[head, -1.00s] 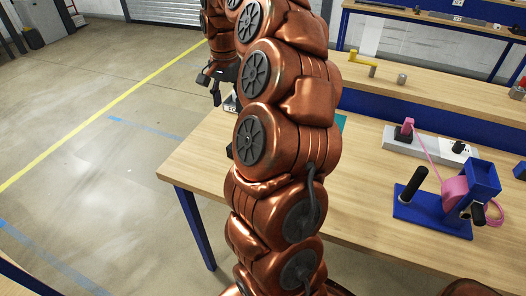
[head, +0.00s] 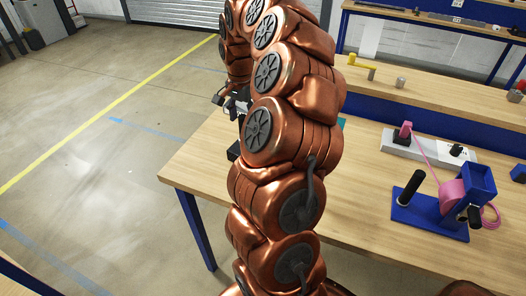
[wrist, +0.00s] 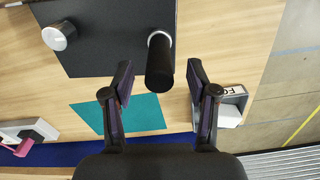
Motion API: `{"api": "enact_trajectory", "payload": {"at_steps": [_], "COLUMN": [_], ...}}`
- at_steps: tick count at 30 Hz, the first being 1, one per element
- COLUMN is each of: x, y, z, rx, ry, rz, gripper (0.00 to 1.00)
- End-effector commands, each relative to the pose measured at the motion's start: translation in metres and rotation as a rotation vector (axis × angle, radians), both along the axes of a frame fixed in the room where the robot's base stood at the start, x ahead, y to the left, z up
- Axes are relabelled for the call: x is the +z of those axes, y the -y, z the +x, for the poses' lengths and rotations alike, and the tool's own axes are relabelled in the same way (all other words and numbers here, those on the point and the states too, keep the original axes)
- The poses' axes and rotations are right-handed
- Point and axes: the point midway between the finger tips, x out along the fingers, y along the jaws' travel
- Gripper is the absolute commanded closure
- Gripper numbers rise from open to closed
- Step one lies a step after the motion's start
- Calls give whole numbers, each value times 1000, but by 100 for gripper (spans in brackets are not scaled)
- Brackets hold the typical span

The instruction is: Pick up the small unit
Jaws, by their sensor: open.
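In the wrist view a dark flat-topped unit (wrist: 105,40) lies on the wooden table, with a black cylindrical handle (wrist: 159,62) and a silver-white knob (wrist: 60,36) on it. I take this as the small unit; no label on it confirms that. My gripper (wrist: 160,76) is open, and the handle shows between its two fingers, with a gap on each side. I cannot tell how far the fingertips are above the unit. In the head view my gripper (head: 236,103) is partly hidden by my arm, and only a dark edge of the unit (head: 234,151) shows.
A teal mat (wrist: 140,112) lies beside the unit. A grey box with a white part and lettering (wrist: 231,104) is near the right finger. In the head view a blue stand (head: 430,217) with pink cable and a power strip (head: 420,149) occupy the table's right side.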

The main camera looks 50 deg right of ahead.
Motion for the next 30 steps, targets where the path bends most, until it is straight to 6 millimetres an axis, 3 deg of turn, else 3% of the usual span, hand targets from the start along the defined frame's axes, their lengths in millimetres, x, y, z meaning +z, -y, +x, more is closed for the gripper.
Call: {"api": "enact_trajectory", "payload": {"at_steps": [6, 14, 30], "x": [-23, -26, -26], "y": [0, 0, 0], "z": [-2, -1, -1], "rx": [1, 0, 0], "ry": [-2, 1, 0], "rz": [2, 0, 1], "gripper": [42, 43, 99]}}
